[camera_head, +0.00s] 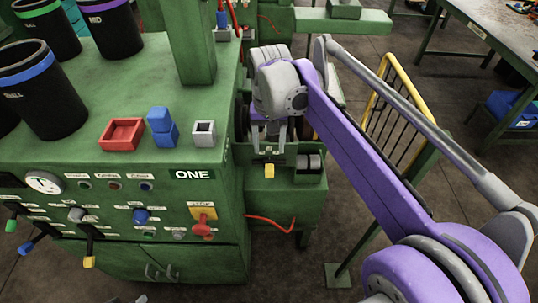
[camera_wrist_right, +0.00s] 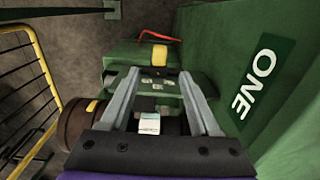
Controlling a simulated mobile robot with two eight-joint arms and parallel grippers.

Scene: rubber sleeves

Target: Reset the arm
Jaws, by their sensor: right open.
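My right arm (camera_head: 365,145) is purple and grey. It reaches from the lower right of the head view to the right side of the green machine (camera_head: 185,258) labelled ONE. My right gripper (camera_head: 276,143) points down beside that side, above a lower green ledge. In the right wrist view the two grey fingers of my right gripper (camera_wrist_right: 160,75) stand apart, with no grasped object visible. A yellow-ended part (camera_head: 269,171) lies below the fingers. It also shows beyond the fingertips in the wrist view (camera_wrist_right: 159,54). My left gripper is not in view.
A green post (camera_head: 191,40) rises behind. A yellow-railed barrier (camera_head: 408,88) stands to the right.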

